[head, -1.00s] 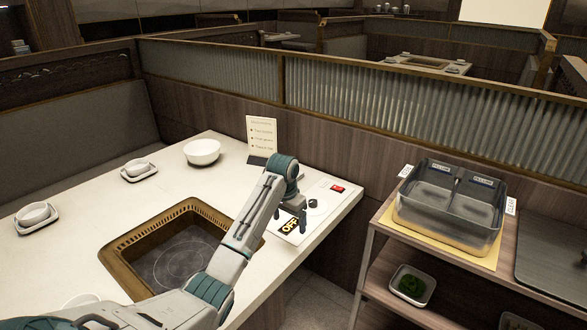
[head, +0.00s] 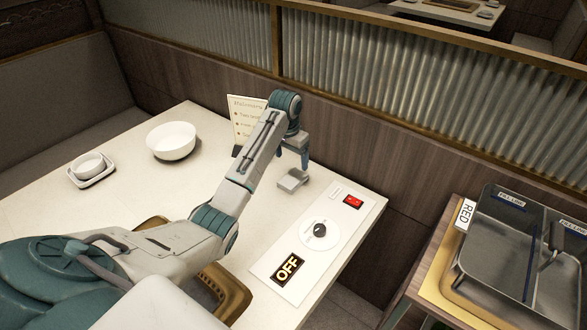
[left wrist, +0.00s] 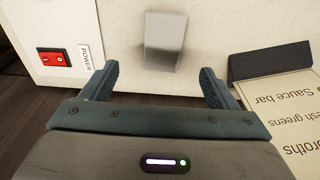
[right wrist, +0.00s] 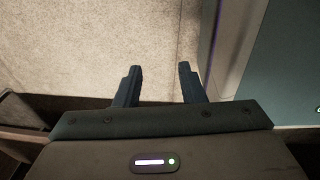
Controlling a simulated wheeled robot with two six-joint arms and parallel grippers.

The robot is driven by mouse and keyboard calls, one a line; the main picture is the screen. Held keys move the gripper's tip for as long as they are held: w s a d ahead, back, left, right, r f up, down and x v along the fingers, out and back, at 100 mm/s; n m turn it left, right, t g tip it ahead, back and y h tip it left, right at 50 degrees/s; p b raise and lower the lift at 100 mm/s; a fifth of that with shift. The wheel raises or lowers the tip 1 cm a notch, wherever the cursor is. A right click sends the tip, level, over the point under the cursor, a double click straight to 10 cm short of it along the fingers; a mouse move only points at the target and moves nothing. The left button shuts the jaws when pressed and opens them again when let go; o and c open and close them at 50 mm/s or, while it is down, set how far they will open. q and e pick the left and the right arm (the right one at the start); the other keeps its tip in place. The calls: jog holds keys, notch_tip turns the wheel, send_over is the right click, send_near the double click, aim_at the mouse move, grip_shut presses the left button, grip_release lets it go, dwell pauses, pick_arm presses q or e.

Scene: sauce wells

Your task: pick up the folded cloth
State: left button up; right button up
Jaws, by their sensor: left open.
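A small grey flat block, which looks like the folded cloth (head: 293,180), lies on the white table beside the control panel in the head view. It also shows in the left wrist view (left wrist: 164,42), just beyond the fingertips and between their lines. My left gripper (head: 303,157) hangs right above and behind it, fingers pointing down. In the left wrist view my left gripper (left wrist: 158,69) is open, its fingers wide apart with nothing between them. My right gripper (right wrist: 160,68) shows only in its wrist view, fingers apart and empty over a pale speckled surface.
A menu card (head: 245,122) stands behind my left arm. The control panel (head: 296,262) has a knob, an OFF sign and a red switch (head: 353,202). A white bowl (head: 172,141) stands left. A metal sauce bin (head: 500,250) is on the right cart.

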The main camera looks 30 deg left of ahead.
aim_at(293, 178)
pick_arm(q)
notch_tip(293, 178, down, 4)
jog(key=shift+d+r, duration=0.15)
jog(key=shift+r, duration=0.05)
jog(key=shift+w+f+p, duration=0.15)
jog(key=shift+f+p, duration=0.15)
jog(key=shift+f, duration=0.3)
jog(key=f, duration=0.3)
jog(key=w+f+p, duration=0.1)
jog(key=shift+a+f, duration=0.15)
jog(key=shift+a, duration=0.2)
jog(key=shift+f, duration=0.35)
jog(key=shift+c, duration=0.2)
jog(key=c, duration=1)
pick_arm(e)
jog(key=shift+s+d+r, duration=0.45)
jog(key=shift+d+r, duration=0.05)
jog(key=shift+r, duration=0.3)
